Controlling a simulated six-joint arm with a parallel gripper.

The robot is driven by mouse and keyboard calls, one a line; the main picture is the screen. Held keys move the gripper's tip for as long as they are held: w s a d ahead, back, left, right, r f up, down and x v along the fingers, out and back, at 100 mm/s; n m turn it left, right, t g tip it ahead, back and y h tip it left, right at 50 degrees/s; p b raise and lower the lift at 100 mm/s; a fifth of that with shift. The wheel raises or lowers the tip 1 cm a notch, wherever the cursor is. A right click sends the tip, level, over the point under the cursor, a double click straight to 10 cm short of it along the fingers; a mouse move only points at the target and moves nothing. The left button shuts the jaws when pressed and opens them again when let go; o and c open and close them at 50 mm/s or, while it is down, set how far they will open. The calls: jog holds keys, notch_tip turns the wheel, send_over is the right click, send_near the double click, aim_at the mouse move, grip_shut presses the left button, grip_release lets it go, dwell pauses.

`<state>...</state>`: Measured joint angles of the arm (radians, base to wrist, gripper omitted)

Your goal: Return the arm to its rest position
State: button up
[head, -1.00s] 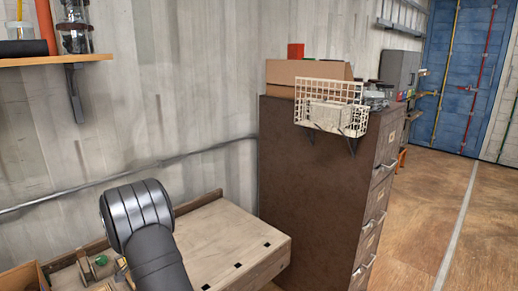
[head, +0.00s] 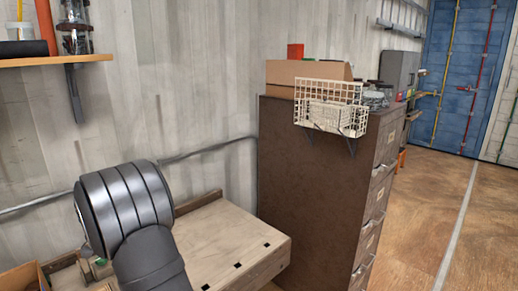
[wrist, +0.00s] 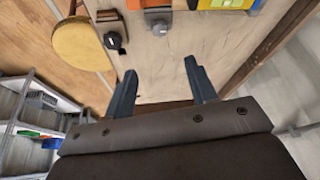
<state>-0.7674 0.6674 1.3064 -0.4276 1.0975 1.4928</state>
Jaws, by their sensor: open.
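My arm (head: 130,215) rises from the bottom of the head view at the left, in front of the wooden workbench (head: 225,235). My gripper is out of the head view. In the wrist view, my gripper (wrist: 160,84) shows two separated fingers with nothing between them. It is open and empty. Beyond the fingertips lies a pale wooden surface (wrist: 158,60) with small items along its far edge.
A brown filing cabinet (head: 310,170) stands right of the bench, with a white wire basket (head: 335,95) at its top. A wooden wall shelf (head: 55,60) is at upper left. The wrist view shows a round tan-topped object (wrist: 80,42) and metal shelving (wrist: 30,115).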

jog(key=x, duration=1.6)
jog(key=shift+s+d, duration=0.1)
jog(key=shift+f+n, duration=0.2)
jog(key=shift+n, duration=0.1)
jog(key=shift+d+r+n, duration=0.1)
jog(key=shift+n, duration=0.3)
jog(key=n+y, duration=0.1)
jog(key=n, duration=0.2)
jog(key=n+y, duration=0.1)
jog(key=n, duration=0.2)
jog(key=shift+d+y, duration=0.2)
jog(key=shift+y, duration=0.2)
jog(key=shift+d+n+y, duration=0.1)
jog(key=shift+n+y, duration=0.6)
jog(key=shift+n, duration=1.5)
jog(key=shift+n+y, duration=0.4)
jog(key=shift+n, duration=0.4)
jog(key=shift+d+n+g+y, duration=0.1)
jog(key=shift+n+g+y, duration=0.25)
jog(key=shift+n, duration=0.75)
jog(key=shift+g, duration=0.25)
